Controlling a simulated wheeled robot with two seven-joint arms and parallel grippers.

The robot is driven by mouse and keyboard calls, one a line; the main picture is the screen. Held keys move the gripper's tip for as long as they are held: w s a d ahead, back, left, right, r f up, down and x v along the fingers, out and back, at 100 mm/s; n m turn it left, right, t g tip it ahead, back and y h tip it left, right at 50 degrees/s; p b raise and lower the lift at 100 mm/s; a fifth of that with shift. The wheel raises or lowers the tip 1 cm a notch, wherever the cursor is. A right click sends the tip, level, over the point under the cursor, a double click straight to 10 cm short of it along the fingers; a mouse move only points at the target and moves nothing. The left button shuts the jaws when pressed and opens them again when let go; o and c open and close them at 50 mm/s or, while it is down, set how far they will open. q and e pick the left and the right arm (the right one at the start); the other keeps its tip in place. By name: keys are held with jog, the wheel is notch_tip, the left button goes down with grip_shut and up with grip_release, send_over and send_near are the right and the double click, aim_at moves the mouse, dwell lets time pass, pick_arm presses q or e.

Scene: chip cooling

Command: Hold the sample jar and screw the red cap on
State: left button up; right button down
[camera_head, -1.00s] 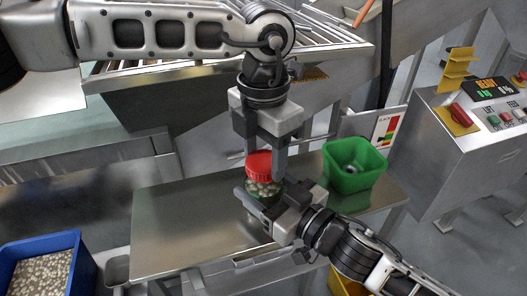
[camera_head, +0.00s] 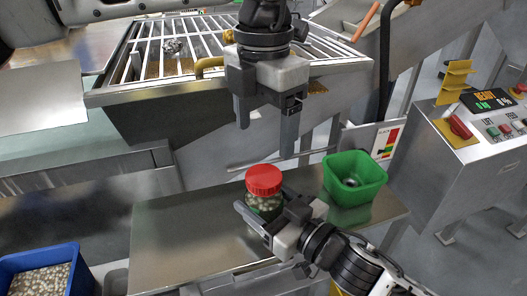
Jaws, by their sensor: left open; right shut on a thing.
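The sample jar (camera_head: 264,204) is clear with pale contents and stands upright above the metal table (camera_head: 170,235). The red cap (camera_head: 264,179) sits on top of the jar; I cannot tell how tightly. My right gripper (camera_head: 256,215) is shut on the jar from the lower right, its fingers around the jar's body. The jar's lower part is partly hidden by the fingers. My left gripper (camera_head: 264,140) is open and empty, pointing down, above the cap and clear of it.
A green bin (camera_head: 354,168) stands on the table to the right of the jar. A blue crate (camera_head: 73,244) of pale pieces is at the lower left. A metal grate (camera_head: 150,62) is behind, and a control box (camera_head: 465,150) with buttons stands at the right. The table's left part is bare.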

pick_arm(q)
notch_tip(320, 180, up, 4)
jog(key=shift+f, duration=0.1)
pick_arm(e)
jog(key=shift+c, duration=1.2)
grip_release()
pick_arm(q)
jog(key=shift+f+b, duration=1.6)
jog(key=shift+f, duration=0.05)
pick_arm(e)
jog(key=v, duration=1.6)
